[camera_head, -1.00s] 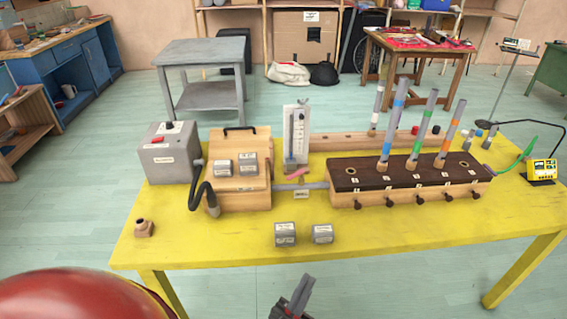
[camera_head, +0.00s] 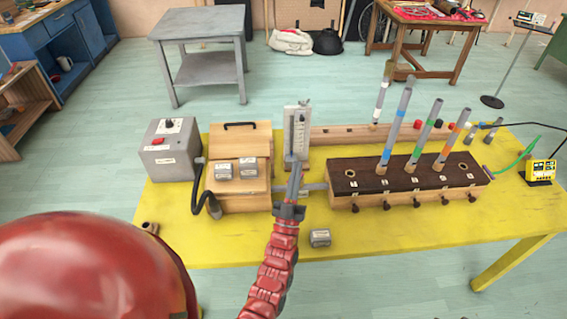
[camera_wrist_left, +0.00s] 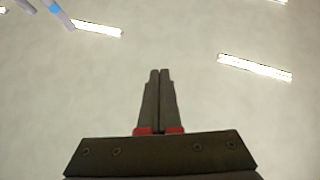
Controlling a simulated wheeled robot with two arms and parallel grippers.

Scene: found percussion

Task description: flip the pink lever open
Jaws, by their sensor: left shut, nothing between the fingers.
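The pink lever does not show in the head view now; my left gripper and arm cover the area around the grey pipe (camera_head: 314,187) where it sat. That pipe joins the wooden bellows box (camera_head: 240,142) to the dark-topped wind chest (camera_head: 345,177). My left gripper (camera_head: 297,166) points upward in front of the pipe, its fingers shut with nothing between them. I cannot tell whether it touches the lever. In the left wrist view the closed fingers (camera_wrist_left: 159,72) point at the ceiling. My right gripper is not in view.
A white gauge (camera_head: 304,120) stands behind the gripper. Coloured pipes (camera_head: 398,125) rise from the chest. A grey block (camera_head: 320,238) lies right of my forearm. A grey motor box (camera_head: 170,150) stands at left. The yellow table (camera_head: 400,235) is clear at front right.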

